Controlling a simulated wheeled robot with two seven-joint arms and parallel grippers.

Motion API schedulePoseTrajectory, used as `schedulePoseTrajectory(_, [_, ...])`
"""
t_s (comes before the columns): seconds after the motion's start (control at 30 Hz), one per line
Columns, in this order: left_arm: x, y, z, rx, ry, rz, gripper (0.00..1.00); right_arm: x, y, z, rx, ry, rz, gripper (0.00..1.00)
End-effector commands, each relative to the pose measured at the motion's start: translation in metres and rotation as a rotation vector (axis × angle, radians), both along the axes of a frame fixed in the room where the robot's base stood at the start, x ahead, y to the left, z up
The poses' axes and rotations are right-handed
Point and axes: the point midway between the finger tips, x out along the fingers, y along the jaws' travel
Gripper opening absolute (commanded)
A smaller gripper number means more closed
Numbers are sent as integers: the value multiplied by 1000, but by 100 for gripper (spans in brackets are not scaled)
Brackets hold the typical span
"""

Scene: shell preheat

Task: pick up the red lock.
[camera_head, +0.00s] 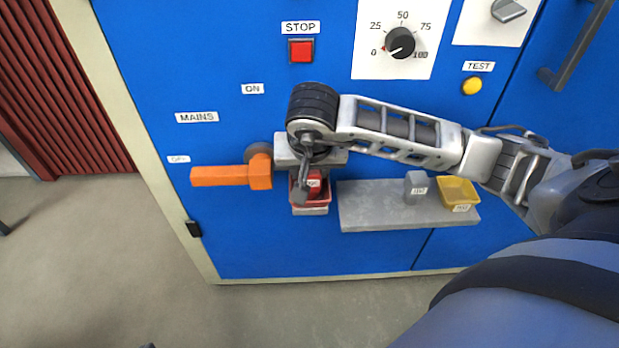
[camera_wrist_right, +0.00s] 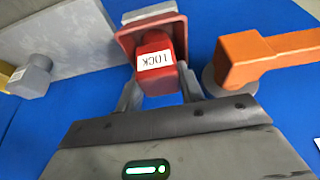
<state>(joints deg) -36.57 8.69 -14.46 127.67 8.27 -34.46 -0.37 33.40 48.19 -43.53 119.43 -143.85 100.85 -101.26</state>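The red lock (camera_head: 314,184) sits in a small red tray (camera_head: 311,200) on the blue cabinet front, right of the orange handle. In the right wrist view the lock (camera_wrist_right: 159,78), with a white LOCK label, stands between the two fingers of my right gripper (camera_wrist_right: 161,92), and the red tray (camera_wrist_right: 126,44) is behind it. In the head view my right gripper (camera_head: 306,183) reaches down at the tray and partly hides the lock. The fingers are very close to the lock's sides; I cannot tell whether they press on it. My left gripper is not in view.
The orange MAINS handle (camera_head: 220,176) points left, close to my right gripper. A grey shelf (camera_head: 370,212) to the right holds a grey block (camera_head: 416,187) and a yellow tray (camera_head: 457,192). A STOP button (camera_head: 301,50) and a dial (camera_head: 400,42) are above.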

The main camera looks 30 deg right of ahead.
Motion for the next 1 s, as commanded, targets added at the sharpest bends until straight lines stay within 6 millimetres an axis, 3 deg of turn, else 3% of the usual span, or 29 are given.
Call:
schedulePoseTrajectory(0.47, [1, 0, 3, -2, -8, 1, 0, 0, 0, 7, -1, -2, 0, 14])
schedulePoseTrajectory(0.67, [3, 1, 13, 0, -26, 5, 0, 2, 0, 38, -2, -7, 1, 14])
schedulePoseTrajectory(1.0, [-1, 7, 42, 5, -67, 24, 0, -53, 34, 102, -1, -3, 8, 14])
